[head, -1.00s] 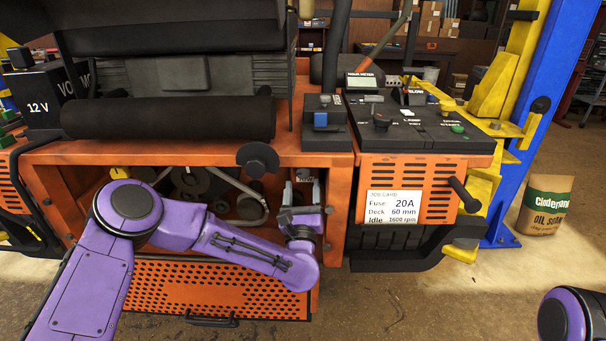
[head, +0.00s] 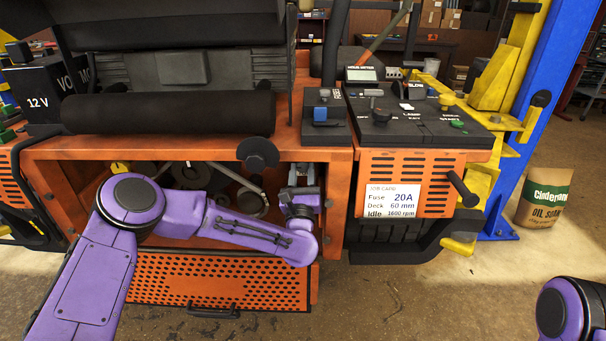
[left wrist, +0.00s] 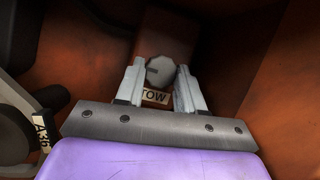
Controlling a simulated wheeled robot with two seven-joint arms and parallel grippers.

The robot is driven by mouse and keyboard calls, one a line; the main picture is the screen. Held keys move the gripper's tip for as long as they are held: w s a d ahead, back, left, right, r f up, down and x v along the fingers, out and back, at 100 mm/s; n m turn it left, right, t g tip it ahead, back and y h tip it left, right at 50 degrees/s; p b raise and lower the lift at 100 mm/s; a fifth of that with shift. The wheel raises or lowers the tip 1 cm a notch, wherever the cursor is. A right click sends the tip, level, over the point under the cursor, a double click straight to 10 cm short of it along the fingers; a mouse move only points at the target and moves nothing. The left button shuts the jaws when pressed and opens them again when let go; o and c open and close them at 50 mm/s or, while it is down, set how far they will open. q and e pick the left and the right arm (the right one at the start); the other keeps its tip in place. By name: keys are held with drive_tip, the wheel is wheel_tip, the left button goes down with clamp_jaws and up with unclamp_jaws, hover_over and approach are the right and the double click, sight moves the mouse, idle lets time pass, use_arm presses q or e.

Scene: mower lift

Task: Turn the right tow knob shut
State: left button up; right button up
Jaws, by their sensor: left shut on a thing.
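The right tow knob (left wrist: 160,72) is a round grey knob with a dark mark pointing left, above a tag reading TOW (left wrist: 155,97). It sits on an orange block inside the mower's bay. In the left wrist view my left gripper (left wrist: 160,75) has its two grey fingers on either side of the knob, shut on it. In the head view my left gripper (head: 303,172) reaches into the right end of the open bay; the knob is hidden there. My right gripper is out of view; only a purple part of that arm shows at lower right.
The orange bay walls close in around the gripper. The perforated flap (head: 215,283) hangs below the opening. The control panel (head: 415,122) and job card (head: 394,201) are to the right.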

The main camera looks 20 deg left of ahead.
use_arm(q)
drive_tip(key=shift+m, duration=0.3)
drive_tip(key=m+h, duration=0.2)
drive_tip(key=shift+m+b, duration=0.4)
drive_tip(key=m+h, duration=0.1)
drive_tip(key=m, duration=0.1)
drive_tip(key=shift+a+m, duration=0.15)
drive_tip(key=shift+m, duration=0.15)
drive_tip(key=shift+r+m+h, duration=0.15)
drive_tip(key=shift+m+h, duration=0.45)
drive_tip(key=shift+m, duration=0.6)
drive_tip(key=m, duration=0.1)
drive_tip(key=m+h, duration=0.1)
drive_tip(key=m, duration=0.1)
drive_tip(key=shift+a+r+m+g+h, duration=0.1)
drive_tip(key=shift+r+m+g+h, duration=0.05)
drive_tip(key=shift+m+g+h, duration=0.15)
drive_tip(key=m+g+p, duration=0.1)
drive_tip(key=m, duration=0.2)
drive_tip(key=m+h+p, duration=0.1)
drive_tip(key=m+p, duration=0.1)
drive_tip(key=m, duration=0.1)
drive_tip(key=shift+s+r+g+h, duration=0.1)
drive_tip(key=shift+r+g+h, duration=0.1)
drive_tip(key=shift+g+h, duration=0.15)
drive_tip(key=shift+m+g+p, duration=0.65)
drive_tip(key=shift+m+p, duration=0.5)
drive_tip(key=shift+m, duration=0.85)
